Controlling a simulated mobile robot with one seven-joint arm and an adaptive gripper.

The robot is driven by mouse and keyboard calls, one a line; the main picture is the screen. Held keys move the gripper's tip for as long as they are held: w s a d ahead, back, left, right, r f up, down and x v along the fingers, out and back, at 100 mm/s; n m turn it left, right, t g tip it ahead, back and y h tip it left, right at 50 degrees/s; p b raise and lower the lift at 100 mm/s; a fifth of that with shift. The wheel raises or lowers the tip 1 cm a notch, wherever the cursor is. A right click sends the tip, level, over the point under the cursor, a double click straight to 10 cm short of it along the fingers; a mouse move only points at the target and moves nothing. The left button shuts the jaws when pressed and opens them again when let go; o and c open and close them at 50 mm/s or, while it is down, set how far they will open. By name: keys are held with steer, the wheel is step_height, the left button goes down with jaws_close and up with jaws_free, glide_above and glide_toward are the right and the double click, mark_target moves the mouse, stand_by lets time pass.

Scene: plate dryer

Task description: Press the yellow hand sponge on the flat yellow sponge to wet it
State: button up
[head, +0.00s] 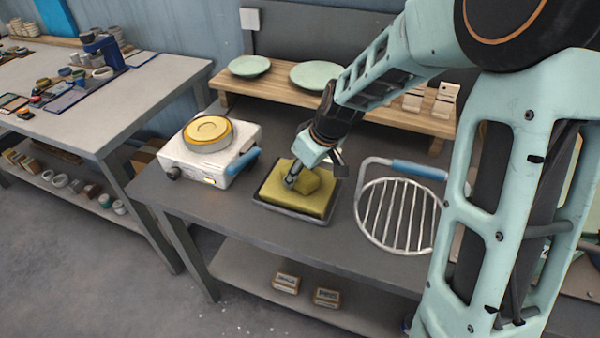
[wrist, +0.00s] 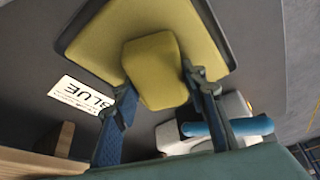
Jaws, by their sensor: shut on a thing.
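The flat yellow sponge (head: 286,200) lies in a dark shallow tray (head: 308,217) near the front of the grey workbench. In the wrist view the flat sponge (wrist: 203,32) fills the tray at the top. The yellow hand sponge (head: 312,181) is a smaller, darker block at the flat sponge. It also shows in the wrist view (wrist: 157,72), between the fingers. My gripper (head: 295,178) is shut on the hand sponge; it shows too in the wrist view (wrist: 160,98). The hand sponge overlaps the flat sponge in both views; I cannot tell how firmly they touch.
A white device with a round yellow top (head: 207,130) and blue handle stands left of the tray. A round wire rack (head: 398,213) with a blue handle lies to the right. Behind, a wooden shelf (head: 280,106) holds pale green plates (head: 249,66).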

steer(key=shift+s, duration=0.1)
steer(key=shift+r+p, duration=2.25)
steer(key=shift+r, duration=1.2)
